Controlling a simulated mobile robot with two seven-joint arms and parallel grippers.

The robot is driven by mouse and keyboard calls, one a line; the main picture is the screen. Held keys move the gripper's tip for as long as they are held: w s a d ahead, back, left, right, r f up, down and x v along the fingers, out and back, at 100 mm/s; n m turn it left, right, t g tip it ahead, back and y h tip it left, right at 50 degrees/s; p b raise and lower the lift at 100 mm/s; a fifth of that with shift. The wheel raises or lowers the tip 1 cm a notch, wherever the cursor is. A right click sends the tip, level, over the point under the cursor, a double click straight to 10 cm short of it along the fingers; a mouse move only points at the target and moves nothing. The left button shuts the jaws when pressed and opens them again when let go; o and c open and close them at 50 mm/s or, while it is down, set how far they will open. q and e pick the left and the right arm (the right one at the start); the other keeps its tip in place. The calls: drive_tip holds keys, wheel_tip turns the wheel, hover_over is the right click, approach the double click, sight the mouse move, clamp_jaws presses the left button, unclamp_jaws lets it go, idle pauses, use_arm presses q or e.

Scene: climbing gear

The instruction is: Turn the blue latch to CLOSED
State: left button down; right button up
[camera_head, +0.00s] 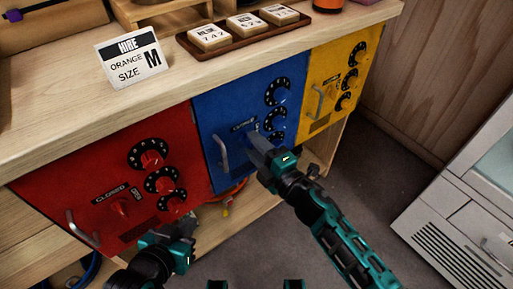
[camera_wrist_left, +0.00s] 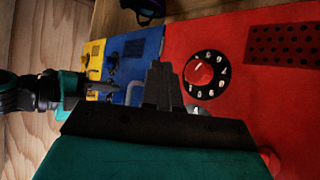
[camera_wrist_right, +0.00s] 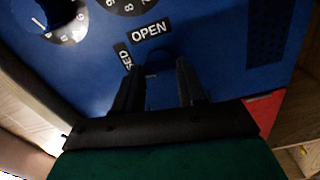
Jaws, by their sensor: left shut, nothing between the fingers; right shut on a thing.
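The blue door (camera_head: 215,115) stands between a red and a yellow one. My right gripper (camera_head: 256,140) reaches it at the latch and is shut on the blue latch. In the right wrist view, the latch (camera_wrist_right: 158,62) shows partly between the two fingers (camera_wrist_right: 160,85), below the OPEN label (camera_wrist_right: 150,33). The CLOSED label (camera_wrist_right: 123,57) is partly covered, with only its last letters showing. The fingers hide most of the latch, so its exact angle is unclear. My left gripper (camera_head: 160,238) is shut and empty in front of the red door; its fingers (camera_wrist_left: 161,83) touch nothing visible.
Dials (camera_head: 277,92) and a grey handle (camera_head: 222,153) sit near the latch on the blue door. The red door (camera_head: 90,180) has its own dials and latch. The yellow door (camera_head: 325,65) is to the right. A HIRE sign (camera_head: 132,60) and tile tray (camera_head: 245,42) stand on the counter.

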use_arm(q)
drive_tip(key=shift+w, duration=0.15)
use_arm(e)
drive_tip(key=shift+n, duration=0.8)
use_arm(q)
drive_tip(key=shift+d+r, duration=0.1)
drive_tip(key=shift+r, duration=0.05)
use_arm(e)
drive_tip(key=o, duration=1.1)
drive_tip(key=shift+c, duration=0.2)
use_arm(q)
drive_tip(key=shift+f, duration=0.25)
drive_tip(key=shift+a+r+p, duration=0.2)
drive_tip(key=shift+r+p, duration=0.3)
drive_tip(key=shift+p, duration=0.05)
use_arm(e)
drive_tip(key=v, duration=1.3)
